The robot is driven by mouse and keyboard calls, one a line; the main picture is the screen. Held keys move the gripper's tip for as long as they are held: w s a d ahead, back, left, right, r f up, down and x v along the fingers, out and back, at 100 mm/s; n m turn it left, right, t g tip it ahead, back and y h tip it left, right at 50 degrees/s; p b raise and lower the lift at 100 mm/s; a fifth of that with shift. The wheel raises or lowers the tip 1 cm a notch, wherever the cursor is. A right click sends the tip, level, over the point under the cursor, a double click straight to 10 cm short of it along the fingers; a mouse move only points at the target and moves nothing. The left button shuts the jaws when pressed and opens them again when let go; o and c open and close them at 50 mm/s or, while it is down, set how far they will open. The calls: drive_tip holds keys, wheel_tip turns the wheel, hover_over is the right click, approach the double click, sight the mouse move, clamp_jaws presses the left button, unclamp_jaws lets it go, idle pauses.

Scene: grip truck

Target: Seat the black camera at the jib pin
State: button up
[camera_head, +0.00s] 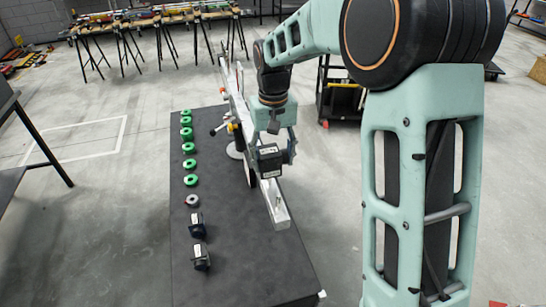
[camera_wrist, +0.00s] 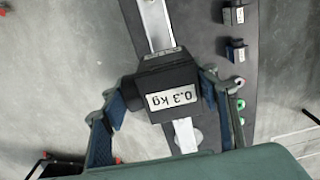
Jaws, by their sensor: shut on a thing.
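A black camera (camera_wrist: 165,78) with a "0.3 kg" label is between the fingers of my gripper (camera_wrist: 162,92), which is shut on it. In the head view the same camera (camera_head: 268,160) hangs under the end of my arm, in front of the silver jib bar (camera_head: 277,206). In the wrist view the jib bar (camera_wrist: 156,22) runs behind the camera and shows on both sides of it. The jib pin cannot be made out. I cannot tell whether the camera touches the jib.
The jib stands on a dark table (camera_head: 250,270). Along its left side lie several green rings (camera_head: 189,165), a grey ring (camera_head: 192,200) and two more black blocks (camera_head: 197,226), (camera_head: 201,258). The table's near middle is clear. A dark cart (camera_head: 340,100) stands behind.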

sight(274, 150)
drive_tip(key=shift+f+b, duration=1.35)
drive_tip(key=shift+f, duration=0.9)
drive_tip(key=o, duration=1.1)
drive_tip(key=shift+c, duration=0.2)
wheel_tip(274, 150, up, 12)
drive_tip(key=shift+d, duration=0.1)
